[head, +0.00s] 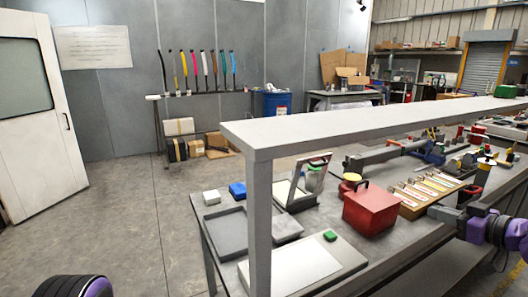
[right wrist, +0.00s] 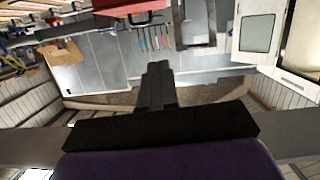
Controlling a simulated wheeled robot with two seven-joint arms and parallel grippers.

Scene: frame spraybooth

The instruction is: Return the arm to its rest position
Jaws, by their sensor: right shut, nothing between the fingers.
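My right gripper (head: 435,211) is at the right of the head view, at the end of my purple and grey arm, over the front part of the bench. It is shut and empty. In the right wrist view its dark fingers (right wrist: 158,72) are together with nothing between them.
A red box (head: 370,209) and a wooden rack (head: 427,195) stand on the bench left of my right gripper. A grey shelf (head: 360,120) on a post (head: 259,225) crosses above the bench. A grey tray (head: 222,232) lies left. The floor at left is clear.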

